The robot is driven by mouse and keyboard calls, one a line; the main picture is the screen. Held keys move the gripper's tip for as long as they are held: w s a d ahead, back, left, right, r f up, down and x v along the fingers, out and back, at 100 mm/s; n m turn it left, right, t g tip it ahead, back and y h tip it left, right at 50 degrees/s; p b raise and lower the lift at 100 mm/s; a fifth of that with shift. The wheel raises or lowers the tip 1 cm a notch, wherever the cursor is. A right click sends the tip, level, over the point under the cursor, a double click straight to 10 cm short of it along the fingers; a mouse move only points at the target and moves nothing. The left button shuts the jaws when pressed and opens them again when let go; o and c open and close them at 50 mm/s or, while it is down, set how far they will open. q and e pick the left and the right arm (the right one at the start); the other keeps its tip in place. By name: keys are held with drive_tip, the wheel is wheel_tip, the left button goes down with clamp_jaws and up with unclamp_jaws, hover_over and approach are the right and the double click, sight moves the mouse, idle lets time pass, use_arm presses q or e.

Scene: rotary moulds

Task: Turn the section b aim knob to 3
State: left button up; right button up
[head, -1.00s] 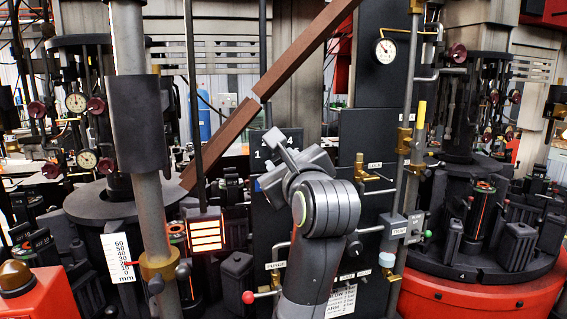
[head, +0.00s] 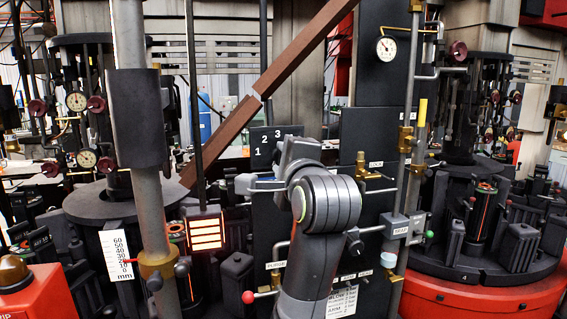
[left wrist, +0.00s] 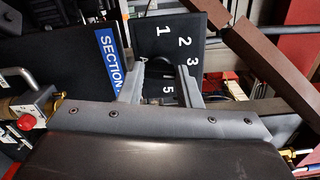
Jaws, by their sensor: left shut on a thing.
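In the left wrist view the same plate (left wrist: 160,25) shows 1, 2, 3 and a 5 low between the fingers. A blue sign (left wrist: 110,60) reading SECTION stands beside it; its letter is hidden. In the head view the gripper (head: 262,184) is partly behind my wrist. My right gripper is out of view.
A lit orange panel (head: 205,232) hangs left of my arm, near a grey post (head: 140,200). A red-tipped lever (head: 248,297) sits low by my forearm. Brass valves and pipes (head: 402,140) stand to the right. A brown diagonal beam (head: 300,55) passes above.

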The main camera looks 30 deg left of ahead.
use_arm(q)
drive_tip(key=shift+n, duration=0.9)
drive_tip(key=o, duration=1)
